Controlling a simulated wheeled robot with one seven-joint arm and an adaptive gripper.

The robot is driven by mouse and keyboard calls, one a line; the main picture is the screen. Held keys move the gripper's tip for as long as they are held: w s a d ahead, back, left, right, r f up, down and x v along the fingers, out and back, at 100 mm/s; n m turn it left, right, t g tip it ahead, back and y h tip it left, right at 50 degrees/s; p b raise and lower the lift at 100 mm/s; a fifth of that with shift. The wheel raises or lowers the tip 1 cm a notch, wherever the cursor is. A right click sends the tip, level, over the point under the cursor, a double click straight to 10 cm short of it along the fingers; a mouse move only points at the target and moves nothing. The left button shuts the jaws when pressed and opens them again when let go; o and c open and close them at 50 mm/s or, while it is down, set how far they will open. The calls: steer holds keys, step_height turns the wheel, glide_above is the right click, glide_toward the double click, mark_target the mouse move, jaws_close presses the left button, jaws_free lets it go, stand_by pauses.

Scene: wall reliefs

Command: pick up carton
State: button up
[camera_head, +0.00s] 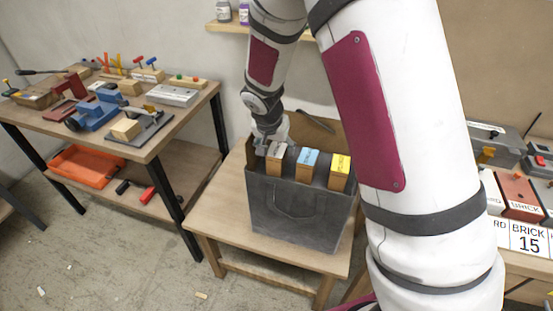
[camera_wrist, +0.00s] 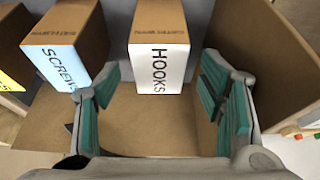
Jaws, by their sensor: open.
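Three brown cartons stand in a grey open bin (camera_head: 290,215). The left carton has a white label reading HOOKS (camera_wrist: 159,68) and also shows in the head view (camera_head: 274,165). The middle carton, with a blue SCREWS label (camera_wrist: 55,65), also shows in the head view (camera_head: 307,167). The right carton has a yellow label (camera_head: 340,170). My gripper (camera_wrist: 160,80) is open and empty, its teal-padded fingers spread to either side of the HOOKS carton in the wrist view. In the head view my gripper (camera_head: 272,143) is over the bin's left end. Contact cannot be told.
The bin stands on a low wooden table (camera_head: 222,208). Its brown inner wall (camera_wrist: 270,55) rises close to the right finger in the wrist view. A workbench (camera_head: 190,115) with tools and blocks is at left. Another table with labelled bricks (camera_head: 523,197) is at right.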

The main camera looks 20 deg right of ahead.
steer(key=shift+x, duration=2.75)
steer(key=c, duration=1.4)
